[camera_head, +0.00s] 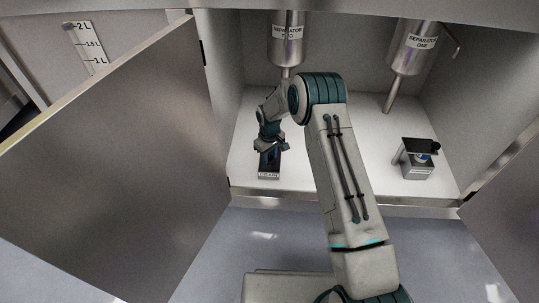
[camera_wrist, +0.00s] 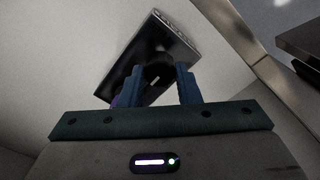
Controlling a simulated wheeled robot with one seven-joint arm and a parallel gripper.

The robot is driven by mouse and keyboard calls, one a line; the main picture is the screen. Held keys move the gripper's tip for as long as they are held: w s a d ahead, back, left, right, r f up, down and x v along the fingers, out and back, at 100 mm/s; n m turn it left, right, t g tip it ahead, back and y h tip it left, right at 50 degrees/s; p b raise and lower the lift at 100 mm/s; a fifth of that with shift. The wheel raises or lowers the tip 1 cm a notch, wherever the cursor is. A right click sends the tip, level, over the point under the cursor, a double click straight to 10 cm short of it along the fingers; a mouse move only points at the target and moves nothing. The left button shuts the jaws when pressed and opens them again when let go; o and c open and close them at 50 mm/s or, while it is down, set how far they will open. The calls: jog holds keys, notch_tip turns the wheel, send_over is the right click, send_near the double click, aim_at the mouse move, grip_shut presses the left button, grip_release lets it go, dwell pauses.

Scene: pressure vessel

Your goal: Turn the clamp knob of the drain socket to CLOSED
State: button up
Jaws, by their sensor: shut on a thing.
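The drain socket (camera_head: 268,176) is a dark block with a pale label strip along its front, on the white cabinet floor below the separator labelled TWO. It also shows in the wrist view as a dark plate (camera_wrist: 176,45) with its label strip at the far edge. Its clamp knob (camera_wrist: 157,71) is round and black with a small pale mark. My gripper (camera_wrist: 159,76) is shut on the knob, one blue finger on each side. In the head view my gripper (camera_head: 268,158) covers most of the socket. The knob's end-position wording cannot be read.
Separator one (camera_head: 412,48) hangs at the right and separator two (camera_head: 288,40) hangs behind my gripper. A grey block with a black top (camera_head: 418,160) stands on the floor at the right. An open cabinet door (camera_head: 120,150) fills the left. The floor between the two blocks is mostly clear.

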aim_at(270, 158)
dwell(0.4)
jog(key=o, duration=1)
notch_tip(270, 158, up, 14)
jog(key=p, duration=0.4)
jog(key=shift+f, duration=0.1)
jog(key=shift+s, duration=0.1)
